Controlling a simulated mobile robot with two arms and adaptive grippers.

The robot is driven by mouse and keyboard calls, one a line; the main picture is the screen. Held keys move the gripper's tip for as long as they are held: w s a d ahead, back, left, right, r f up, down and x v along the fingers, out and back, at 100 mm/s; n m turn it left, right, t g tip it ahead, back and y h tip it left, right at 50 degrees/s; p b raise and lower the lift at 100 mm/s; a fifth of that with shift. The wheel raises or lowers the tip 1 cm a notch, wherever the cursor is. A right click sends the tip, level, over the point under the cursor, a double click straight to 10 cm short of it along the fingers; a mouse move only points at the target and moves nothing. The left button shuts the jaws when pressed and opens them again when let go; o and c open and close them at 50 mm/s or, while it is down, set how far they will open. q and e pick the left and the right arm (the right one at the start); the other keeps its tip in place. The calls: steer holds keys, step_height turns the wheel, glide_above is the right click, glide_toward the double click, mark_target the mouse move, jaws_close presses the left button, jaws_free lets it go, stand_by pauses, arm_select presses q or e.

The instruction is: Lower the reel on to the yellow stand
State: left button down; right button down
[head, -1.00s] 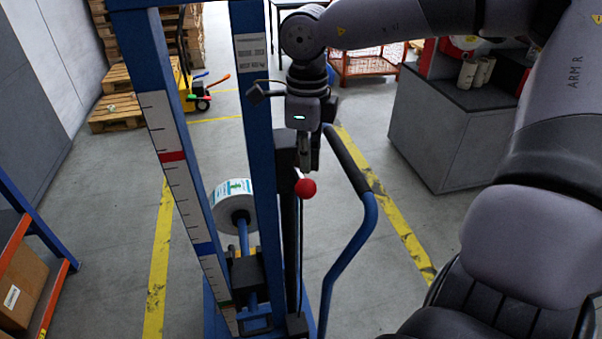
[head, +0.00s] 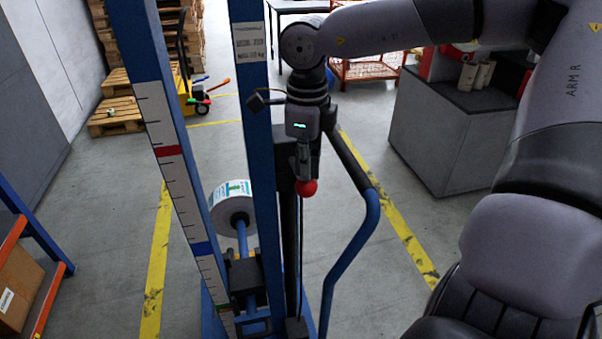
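The reel (head: 232,203), a white label roll with green and blue print, sits on a blue spindle arm (head: 242,240) of a blue lifter, behind its scale post. My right gripper (head: 304,172) points down at the lifter's lever with a red knob (head: 307,188). Its fingertips are at or just above the knob; I cannot tell whether they touch it or how far apart they are. My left gripper is out of view. I cannot make out a yellow stand.
The lifter's scale post (head: 172,170) has red and blue marks. A blue handle (head: 358,240) curves right of the mast (head: 250,90). A grey cabinet (head: 440,130) stands at right, pallets (head: 115,118) at back left. Open floor with yellow lines lies between.

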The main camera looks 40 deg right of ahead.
mark_target(306, 186)
steer(key=shift+f+b, duration=2.2)
steer(key=shift+f, duration=0.3)
steer(key=shift+r, duration=0.15)
stand_by(0.8)
step_height(306, 186, up, 9)
steer(key=p, duration=0.5)
steer(key=shift+r+p, duration=0.1)
steer(key=shift+p, duration=0.3)
